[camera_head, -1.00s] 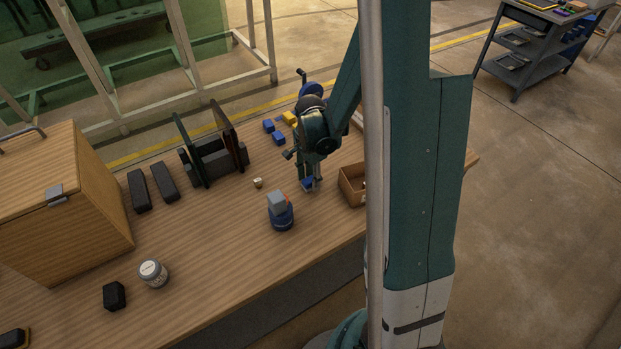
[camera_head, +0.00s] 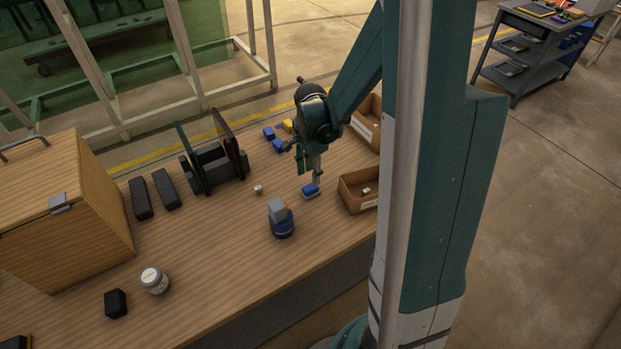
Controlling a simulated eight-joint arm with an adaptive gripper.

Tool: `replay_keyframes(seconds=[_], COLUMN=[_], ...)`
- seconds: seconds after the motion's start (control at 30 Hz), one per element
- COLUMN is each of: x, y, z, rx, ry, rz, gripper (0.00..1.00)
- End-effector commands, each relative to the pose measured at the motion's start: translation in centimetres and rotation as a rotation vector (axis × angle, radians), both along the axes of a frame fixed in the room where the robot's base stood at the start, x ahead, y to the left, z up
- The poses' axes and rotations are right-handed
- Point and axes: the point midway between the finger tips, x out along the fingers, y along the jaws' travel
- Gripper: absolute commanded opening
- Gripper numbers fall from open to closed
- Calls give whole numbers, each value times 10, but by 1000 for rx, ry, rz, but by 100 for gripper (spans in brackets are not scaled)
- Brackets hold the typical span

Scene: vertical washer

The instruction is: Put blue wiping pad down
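A blue wiping pad (camera_head: 311,191), with a pale lower edge, is on or just above the wooden table, left of an open cardboard box. My gripper (camera_head: 317,178) points down right at the pad, its fingers at the pad's far side. The fingers are small and seen edge-on. I cannot tell whether they grip the pad or only stand beside it, nor whether a small gap lies under the pad.
The cardboard box (camera_head: 346,201) stands close on the right, with another box (camera_head: 361,137) behind. A blue round base with a grey block (camera_head: 277,211) is to the left front. Small blue blocks (camera_head: 268,134) and a black rack (camera_head: 219,169) lie farther back.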

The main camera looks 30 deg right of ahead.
Motion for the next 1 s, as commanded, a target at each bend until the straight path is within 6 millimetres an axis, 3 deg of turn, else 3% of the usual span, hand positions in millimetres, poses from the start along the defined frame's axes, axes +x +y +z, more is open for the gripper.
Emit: replay_keyframes(seconds=[0.43,1.0], x=[0,0], y=[0,0], z=[47,53], rx=[0,0], ry=[0,0], rz=[0,0], gripper=[35,35])
